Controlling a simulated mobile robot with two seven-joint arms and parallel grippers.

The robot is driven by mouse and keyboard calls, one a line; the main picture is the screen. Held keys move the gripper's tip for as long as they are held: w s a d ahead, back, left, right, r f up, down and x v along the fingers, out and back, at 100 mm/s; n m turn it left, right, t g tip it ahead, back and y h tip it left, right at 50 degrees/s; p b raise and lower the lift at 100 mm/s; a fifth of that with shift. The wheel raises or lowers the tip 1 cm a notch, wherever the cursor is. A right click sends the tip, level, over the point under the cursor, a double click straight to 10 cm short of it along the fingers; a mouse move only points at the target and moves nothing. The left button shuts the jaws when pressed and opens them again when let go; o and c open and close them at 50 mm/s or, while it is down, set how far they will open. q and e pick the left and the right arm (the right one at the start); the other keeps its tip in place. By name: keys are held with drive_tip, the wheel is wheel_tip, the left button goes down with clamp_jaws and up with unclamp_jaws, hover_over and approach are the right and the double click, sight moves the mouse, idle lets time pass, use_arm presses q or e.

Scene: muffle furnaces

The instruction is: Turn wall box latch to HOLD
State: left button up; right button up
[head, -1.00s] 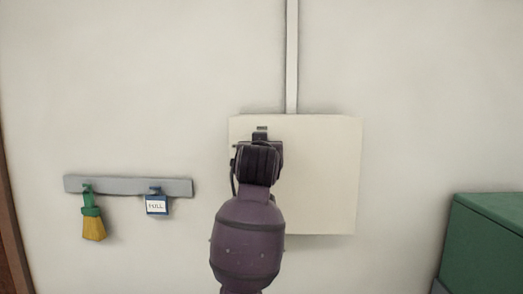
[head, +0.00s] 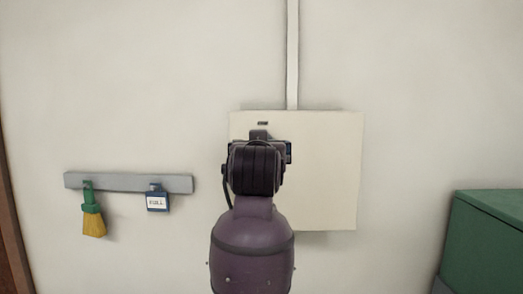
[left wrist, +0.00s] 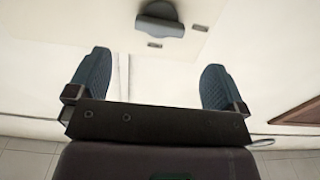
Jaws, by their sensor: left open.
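The wall box (head: 325,175) is a cream panel on the wall, with a small dark label (head: 262,123) near its top. My left arm stands in front of its left part and hides the latch in the head view. In the left wrist view, a dark latch handle (left wrist: 160,20) shows on the pale box face at the top, with small labels near it. My left gripper (left wrist: 155,60) is open and empty, its two fingers wide apart. The latch lies beyond the fingertips, apart from them. The label text is too small to read. My right gripper is out of view.
A grey rail (head: 128,183) on the wall at left carries a green and yellow brush (head: 93,216) and a blue tag (head: 157,202) reading "FULL". A white conduit (head: 292,55) runs up from the box. A green cabinet (head: 485,240) stands at lower right.

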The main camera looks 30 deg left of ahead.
use_arm(q)
drive_tip(key=shift+v, duration=1.55)
drive_tip(key=shift+a, duration=0.1)
